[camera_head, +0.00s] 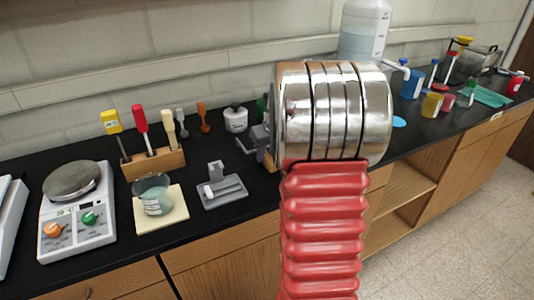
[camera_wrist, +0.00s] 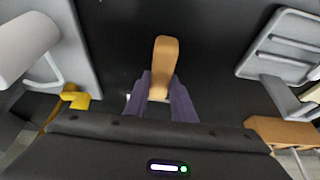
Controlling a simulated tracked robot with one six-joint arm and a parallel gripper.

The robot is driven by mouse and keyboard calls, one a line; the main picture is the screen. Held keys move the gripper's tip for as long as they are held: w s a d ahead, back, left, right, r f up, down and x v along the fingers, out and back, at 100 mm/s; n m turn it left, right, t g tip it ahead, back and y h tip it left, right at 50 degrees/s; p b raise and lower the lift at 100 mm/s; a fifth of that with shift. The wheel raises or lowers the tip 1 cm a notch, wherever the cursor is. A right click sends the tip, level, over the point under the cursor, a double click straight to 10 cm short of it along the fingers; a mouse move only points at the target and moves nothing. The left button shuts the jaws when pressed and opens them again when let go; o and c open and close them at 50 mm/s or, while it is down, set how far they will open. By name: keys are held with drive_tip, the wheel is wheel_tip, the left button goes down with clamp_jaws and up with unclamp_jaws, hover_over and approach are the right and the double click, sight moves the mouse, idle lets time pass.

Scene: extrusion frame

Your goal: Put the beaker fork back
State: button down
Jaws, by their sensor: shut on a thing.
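My gripper (camera_wrist: 160,93) has its two purple-grey fingers closed on a tan, rounded handle, which I take to be the beaker fork (camera_wrist: 164,58). The handle sticks out beyond the fingertips over the black bench. The fork's other end is hidden. In the head view, my chrome and red arm covers most of the gripper area. Only a grey part beside the chrome and a bit of wood (camera_head: 269,161) show there.
Left are a scale (camera_head: 77,228) and a beaker (camera_head: 155,196) on a pale pad (camera_head: 172,215). A grey slotted tray (camera_head: 228,193) stands right of these. A large bottle (camera_head: 363,30) stands behind my arm.

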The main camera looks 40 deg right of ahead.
drive_tip(key=shift+f, duration=0.1)
drive_tip(key=c, duration=1.5)
unclamp_jaws()
drive_tip(key=v, duration=1.2)
drive_tip(key=shift+a, duration=0.1)
